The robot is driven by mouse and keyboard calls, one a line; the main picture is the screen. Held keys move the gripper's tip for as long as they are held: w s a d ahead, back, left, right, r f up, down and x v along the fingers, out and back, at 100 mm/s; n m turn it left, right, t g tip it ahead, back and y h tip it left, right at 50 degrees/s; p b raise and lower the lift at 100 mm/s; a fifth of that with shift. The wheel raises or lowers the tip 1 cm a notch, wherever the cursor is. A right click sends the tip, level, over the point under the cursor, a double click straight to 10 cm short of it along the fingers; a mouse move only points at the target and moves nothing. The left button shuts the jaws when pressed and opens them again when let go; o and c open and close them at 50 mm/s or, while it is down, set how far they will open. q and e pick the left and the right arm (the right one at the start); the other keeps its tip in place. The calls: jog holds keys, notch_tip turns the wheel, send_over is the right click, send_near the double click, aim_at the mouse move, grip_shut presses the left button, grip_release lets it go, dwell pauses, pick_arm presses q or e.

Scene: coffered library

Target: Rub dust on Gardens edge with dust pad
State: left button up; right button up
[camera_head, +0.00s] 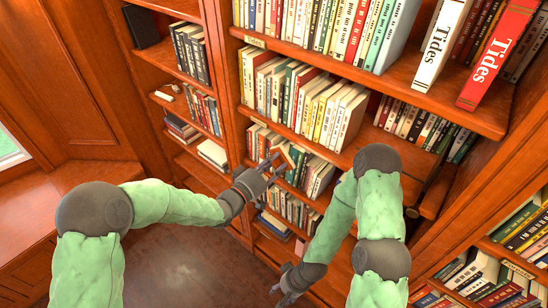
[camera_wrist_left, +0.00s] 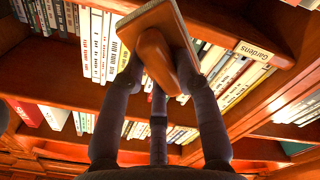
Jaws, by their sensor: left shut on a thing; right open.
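My left gripper (camera_head: 268,168) is shut on the dust pad, in front of the middle bookcase. In the left wrist view, the pad (camera_wrist_left: 178,18) is a flat brown board with a rounded handle (camera_wrist_left: 153,52) between my fingers (camera_wrist_left: 157,95). A pale label reading "Gardens" (camera_wrist_left: 256,50) is on a wooden shelf edge (camera_wrist_left: 277,32), right of the pad. I cannot tell whether the pad touches the edge, and no dust is discernible. My right gripper (camera_head: 283,290) is open and empty, low in front of the shelves.
Rows of books (camera_head: 305,100) fill the bookcase shelves around my left gripper. Two large "Tides" books (camera_head: 497,55) stand at the upper right. A side bookcase (camera_head: 510,270) is at the lower right. Open floor (camera_head: 185,270) lies below my left arm.

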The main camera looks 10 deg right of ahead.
aim_at(290, 159)
pick_arm(q)
jog(key=shift+x, duration=3)
jog(key=shift+b+x, duration=0.4)
jog(key=shift+x, duration=0.55)
jog(key=shift+s+d+b, duration=0.65)
jog(key=shift+s, duration=0.25)
jog(key=shift+s+d, duration=0.3)
jog(key=shift+s, duration=0.15)
jog(key=shift+s+d+b, duration=0.9)
jog(key=shift+s+b, duration=0.1)
jog(key=shift+b, duration=0.05)
jog(key=shift+s+d, duration=0.2)
jog(key=shift+s, duration=0.05)
